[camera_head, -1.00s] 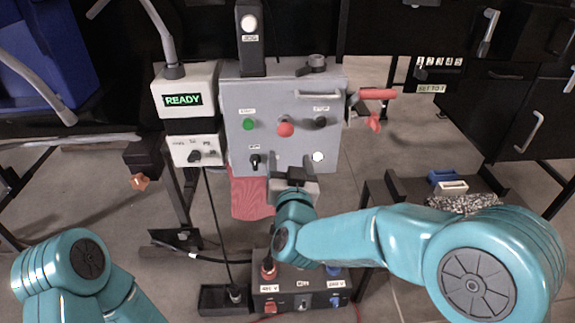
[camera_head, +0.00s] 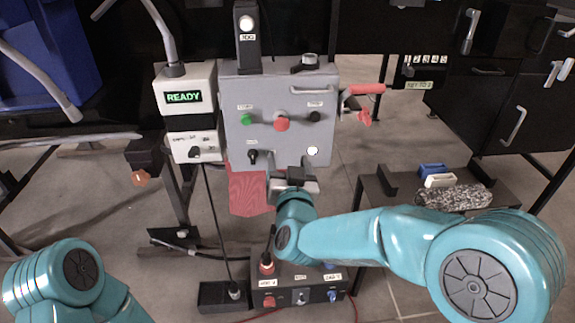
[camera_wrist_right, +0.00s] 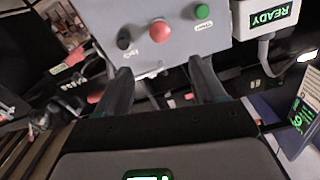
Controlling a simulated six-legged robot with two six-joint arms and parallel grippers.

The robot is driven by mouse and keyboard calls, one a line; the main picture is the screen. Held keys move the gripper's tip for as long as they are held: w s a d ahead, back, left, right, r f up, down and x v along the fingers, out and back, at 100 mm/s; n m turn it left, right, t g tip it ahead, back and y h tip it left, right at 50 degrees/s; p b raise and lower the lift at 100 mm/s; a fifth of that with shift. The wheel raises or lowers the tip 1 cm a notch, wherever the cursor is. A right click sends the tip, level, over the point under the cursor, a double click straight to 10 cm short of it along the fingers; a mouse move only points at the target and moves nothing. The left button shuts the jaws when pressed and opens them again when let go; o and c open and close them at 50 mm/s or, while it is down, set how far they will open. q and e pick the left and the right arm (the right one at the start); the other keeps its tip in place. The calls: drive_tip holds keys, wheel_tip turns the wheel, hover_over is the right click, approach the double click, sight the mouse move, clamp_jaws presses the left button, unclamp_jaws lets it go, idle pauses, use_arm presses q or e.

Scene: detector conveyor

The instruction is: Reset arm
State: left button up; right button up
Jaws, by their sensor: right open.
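My right arm reaches in from the right in the head view, and its gripper (camera_head: 290,170) is in front of the lower part of the grey control panel (camera_head: 270,90). The gripper also shows in the right wrist view (camera_wrist_right: 160,80), with its two dark fingers apart and nothing between them. The panel's red button (camera_head: 282,124), green button (camera_head: 246,120) and black knob (camera_head: 315,116) are above the gripper. I cannot tell whether the fingers touch the panel. Of my left arm only a teal part shows at the lower left; its gripper is out of view.
A box with a READY display (camera_head: 184,97) stands left of the panel. A red handle (camera_head: 366,89) sticks out at its right. Below is a black switch box (camera_head: 300,285). A dark bench (camera_head: 505,184) at right holds a blue block (camera_head: 432,170), a white block and a speckled piece.

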drive_tip(key=d+f+g+h, duration=0.1)
drive_tip(key=d+f+g, duration=0.1)
drive_tip(key=d+f, duration=0.55)
drive_tip(key=d+f+g+h, duration=0.15)
drive_tip(key=d+f, duration=0.35)
drive_tip(key=f, duration=0.5)
drive_tip(key=s+d+f+g+y, duration=0.15)
drive_tip(key=s+f+g, duration=0.25)
drive_tip(key=s+f, duration=0.6)
drive_tip(key=s+a+f+g+y, duration=0.25)
drive_tip(key=s+f+g, duration=0.3)
drive_tip(key=s, duration=0.65)
drive_tip(key=s+a+f+g+y, duration=0.2)
drive_tip(key=s+a+f+g, duration=0.15)
drive_tip(key=s+f, duration=0.55)
wheel_tip(320, 180, up, 21)
drive_tip(key=s+g+p, duration=0.1)
drive_tip(key=s+p, duration=0.1)
drive_tip(key=p, duration=1.6)
drive_tip(key=shift+s+f+p, duration=0.15)
drive_tip(key=shift+p, duration=0.25)
